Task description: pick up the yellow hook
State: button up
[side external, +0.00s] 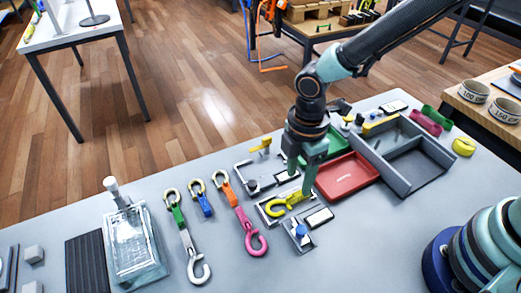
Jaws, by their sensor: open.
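The yellow hook (276,208) lies on a flat grey metal plate (266,218) on the grey table. Its curved end points left, and its right end runs under my gripper. My gripper (300,180) points down just above the right part of the hook, with its fingers apart. I cannot tell whether the fingers reach around the hook, and the near finger hides part of it.
A red tray (347,177) and a grey divided tray (409,186) are close on the right. A small plate with a blue knob (301,231) is in front.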

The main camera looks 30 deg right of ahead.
aim_at(297, 194)
jog(key=shift+d+f, duration=0.15)
jog(key=shift+f, duration=2.5)
grip_shut()
